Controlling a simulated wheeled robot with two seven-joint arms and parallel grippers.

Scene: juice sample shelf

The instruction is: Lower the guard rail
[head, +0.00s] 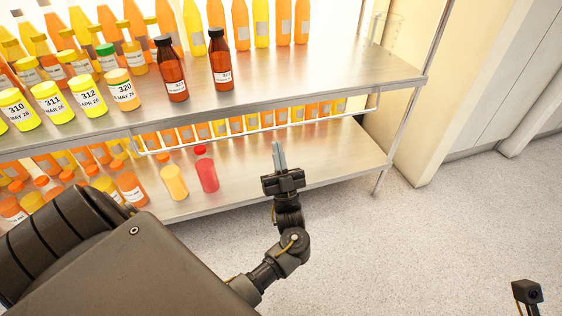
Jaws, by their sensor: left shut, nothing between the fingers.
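The guard rail (230,133) is a thin pale metal bar with bent ends. It runs across the front of the lower tier, just under the upper shelf's front edge. My left gripper (278,146) is shut and empty, its narrow grey fingers pointing up toward the shelf. In the picture the fingertips are a little below the middle of the rail. A small gap shows between them; their distance in depth is hard to tell. At the bottom right corner a small dark part of mine shows, with no right fingers visible.
The upper shelf (320,85) holds many juice bottles and two brown bottles (221,62). On the lower shelf (245,172), a yellow-orange bottle (174,181) and a red bottle (206,170) stand left of my gripper. The speckled floor (420,235) at right is clear.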

